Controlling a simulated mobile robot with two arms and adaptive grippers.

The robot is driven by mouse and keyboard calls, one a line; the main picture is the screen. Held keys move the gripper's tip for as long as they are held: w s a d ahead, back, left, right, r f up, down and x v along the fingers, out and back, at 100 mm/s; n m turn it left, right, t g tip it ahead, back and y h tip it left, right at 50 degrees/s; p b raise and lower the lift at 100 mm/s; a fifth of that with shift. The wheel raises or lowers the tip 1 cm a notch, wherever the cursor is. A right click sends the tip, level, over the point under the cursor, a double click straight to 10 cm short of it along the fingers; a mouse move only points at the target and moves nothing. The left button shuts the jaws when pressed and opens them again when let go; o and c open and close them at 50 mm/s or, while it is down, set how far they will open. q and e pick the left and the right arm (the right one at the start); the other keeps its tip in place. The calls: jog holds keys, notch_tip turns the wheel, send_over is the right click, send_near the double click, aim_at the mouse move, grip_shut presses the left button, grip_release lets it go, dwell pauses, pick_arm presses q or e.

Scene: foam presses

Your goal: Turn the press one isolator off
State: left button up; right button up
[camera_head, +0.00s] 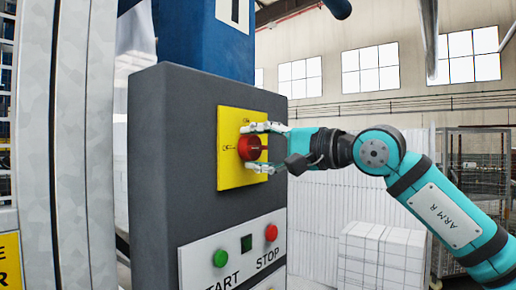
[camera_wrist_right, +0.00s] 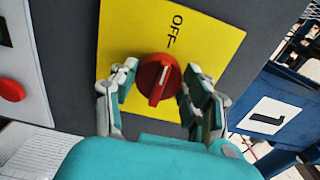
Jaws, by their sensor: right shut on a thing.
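The press one isolator is a red rotary knob (camera_head: 250,148) on a yellow plate (camera_head: 229,174), mounted on the dark grey press cabinet. My right gripper (camera_head: 254,149) reaches it from the right and is shut on the knob, one finger on either side. In the right wrist view the red knob (camera_wrist_right: 157,79) sits between the fingers of my right gripper (camera_wrist_right: 160,76). Its raised grip with a white mark runs nearly up and down there, tilted slightly, roughly in line with the word OFF on the yellow plate (camera_wrist_right: 215,45). My left gripper is out of view.
Below the plate are a green START button (camera_head: 220,258) and a red STOP button (camera_head: 271,233), clear of the gripper. A blue column (camera_head: 203,40) with a number sign rises above the cabinet. White blocks (camera_head: 383,255) stand behind my arm.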

dwell(0.3)
jog(key=o, duration=1.2)
jog(key=shift+c, duration=0.2)
jog(key=v, duration=1.2)
jog(key=shift+f, duration=0.1)
